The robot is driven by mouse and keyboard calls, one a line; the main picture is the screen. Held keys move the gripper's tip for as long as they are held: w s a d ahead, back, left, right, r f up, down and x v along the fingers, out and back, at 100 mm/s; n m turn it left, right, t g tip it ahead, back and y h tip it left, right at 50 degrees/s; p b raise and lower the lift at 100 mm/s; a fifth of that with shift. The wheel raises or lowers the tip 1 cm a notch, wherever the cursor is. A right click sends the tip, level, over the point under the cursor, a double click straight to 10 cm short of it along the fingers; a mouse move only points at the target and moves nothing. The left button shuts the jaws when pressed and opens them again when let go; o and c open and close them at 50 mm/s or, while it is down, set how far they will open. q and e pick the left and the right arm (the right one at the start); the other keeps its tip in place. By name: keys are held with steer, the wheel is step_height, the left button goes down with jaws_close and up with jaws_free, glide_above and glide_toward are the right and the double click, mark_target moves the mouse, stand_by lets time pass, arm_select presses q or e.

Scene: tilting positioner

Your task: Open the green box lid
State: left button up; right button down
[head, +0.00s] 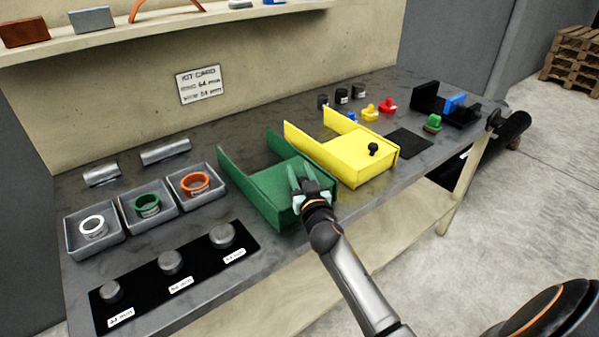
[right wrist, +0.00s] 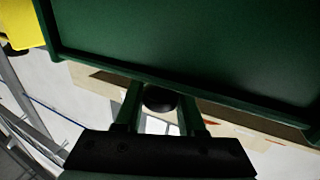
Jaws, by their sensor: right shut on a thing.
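The green box (head: 252,192) stands near the middle of the bench, with raised walls at its left and back. Its flat green lid (head: 275,180) also fills much of the right wrist view (right wrist: 190,45). My right gripper (head: 308,186) is at the front right of the green box. In the right wrist view its two fingers (right wrist: 160,105) are on either side of a dark round knob (right wrist: 160,98) by the lid's edge, shut on it. In the head view my gripper hides the knob. My left gripper is not in view.
A yellow box (head: 350,155) with a black knob stands close to the right. Grey trays with rings (head: 146,208) and a black mat with several knobs (head: 170,285) lie to the left. Small coloured parts (head: 370,112) stand behind right. A shelf (head: 180,25) runs above.

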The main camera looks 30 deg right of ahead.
steer(key=shift+w, duration=0.1)
stand_by(0.7)
steer(key=w+b, duration=0.2)
steer(key=w, duration=0.1)
steer(key=shift+a+f, duration=0.15)
steer(key=shift+w, duration=0.55)
steer(key=c, duration=0.5)
jaws_free()
steer(key=shift+s, duration=0.1)
